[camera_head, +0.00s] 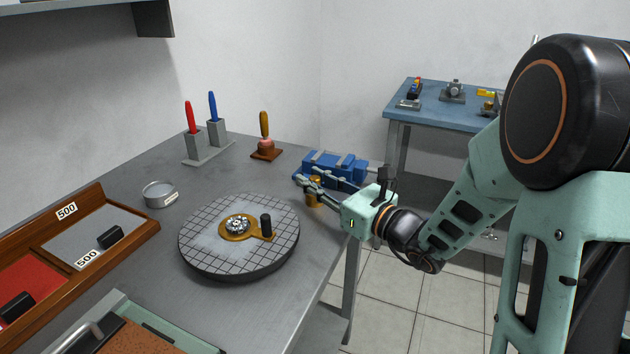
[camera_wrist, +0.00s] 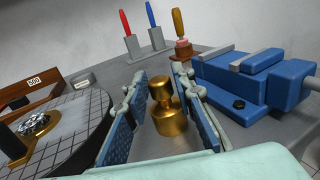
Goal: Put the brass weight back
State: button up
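The brass weight (camera_head: 314,194) stands upright near the right edge of the grey bench, in front of the blue vise. My gripper (camera_head: 306,183) is at the weight and partly hides it in the head view. In the wrist view the brass weight (camera_wrist: 170,118), with a knob on top, is between the two blue-padded fingers of my gripper (camera_wrist: 160,75). The fingers are spread apart, with a gap showing on the left side of the weight. Contact on the right side is hard to tell.
The blue vise (camera_head: 338,168) is close beside my gripper. A round gridded plate (camera_head: 205,255) with a brass piece on it is to the left. A wooden tray (camera_head: 150,225) with "500" labels, a metal dish (camera_head: 159,194) and upright handled tools (camera_head: 211,130) also stand on the bench.

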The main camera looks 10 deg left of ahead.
jog(key=shift+o, duration=0.8)
jog(key=shift+r, duration=0.15)
jog(key=p+v, duration=0.1)
jog(key=v, duration=1.1)
jog(key=shift+p, duration=0.4)
